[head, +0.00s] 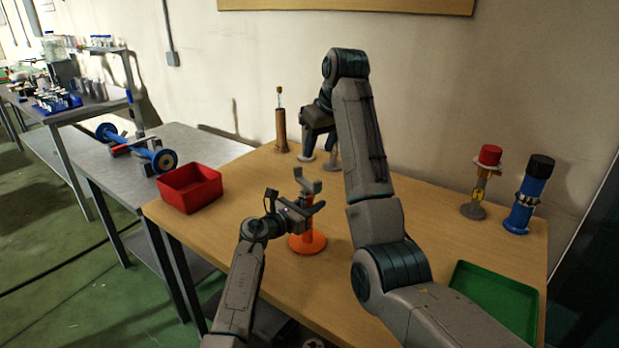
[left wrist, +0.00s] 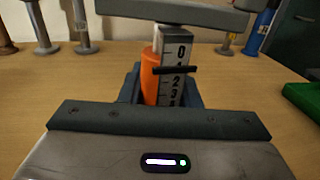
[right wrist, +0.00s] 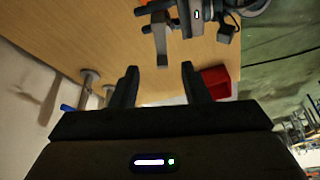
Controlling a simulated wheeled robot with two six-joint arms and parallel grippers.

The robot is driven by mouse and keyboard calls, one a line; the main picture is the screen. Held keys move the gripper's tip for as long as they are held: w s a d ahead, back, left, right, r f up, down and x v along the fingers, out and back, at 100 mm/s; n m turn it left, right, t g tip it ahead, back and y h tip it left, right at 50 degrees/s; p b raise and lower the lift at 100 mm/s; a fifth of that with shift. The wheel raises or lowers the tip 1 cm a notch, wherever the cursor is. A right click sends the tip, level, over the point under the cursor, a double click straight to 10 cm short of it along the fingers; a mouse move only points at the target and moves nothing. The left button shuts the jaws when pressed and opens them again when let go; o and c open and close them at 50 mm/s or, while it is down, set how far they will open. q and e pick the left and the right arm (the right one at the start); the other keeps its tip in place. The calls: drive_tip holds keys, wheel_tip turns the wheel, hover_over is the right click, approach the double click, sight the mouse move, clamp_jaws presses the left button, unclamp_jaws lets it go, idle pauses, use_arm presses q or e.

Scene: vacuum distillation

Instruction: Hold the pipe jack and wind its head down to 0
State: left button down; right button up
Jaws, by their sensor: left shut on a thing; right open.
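The pipe jack has an orange round base (head: 307,243) on the wooden table and a grey forked head (head: 307,184). My left gripper (head: 304,212) is shut around its orange column. In the left wrist view the orange column (left wrist: 149,72) carries a white scale (left wrist: 177,50) under the grey head (left wrist: 172,12). A black pointer (left wrist: 175,69) crosses the scale below the 0 and above the 2, hiding the mark there. My right gripper (right wrist: 158,76) is open and empty, apart from the jack; the grey head (right wrist: 161,42) shows ahead of its fingers.
A red bin (head: 190,188) stands at the table's left edge, a green tray (head: 492,300) at the front right. A red-capped stand (head: 487,157) and a blue black-capped cylinder (head: 531,192) stand at the right. A brown post (head: 281,130) stands at the back. The table around the jack is clear.

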sight(308, 182)
drive_tip(key=x, duration=1.1)
drive_tip(key=shift+w+a+f, duration=0.1)
drive_tip(key=shift+a+f, duration=0.05)
drive_tip(key=shift+f, duration=0.15)
drive_tip(key=shift+c, duration=0.4)
clamp_jaws()
drive_tip(key=shift+m, duration=0.3)
drive_tip(key=m, duration=0.1)
drive_tip(key=m+h, duration=0.1)
drive_tip(key=m, duration=0.1)
drive_tip(key=shift+a+m+t, duration=0.2)
drive_tip(key=shift+m+t, duration=0.1)
drive_tip(key=shift+t, duration=0.1)
drive_tip(key=m+h, duration=0.2)
drive_tip(key=m, duration=0.2)
drive_tip(key=shift+a+r, duration=0.1)
drive_tip(key=shift+m, duration=0.4)
drive_tip(key=shift+w+r, duration=0.1)
drive_tip(key=shift+r, duration=0.05)
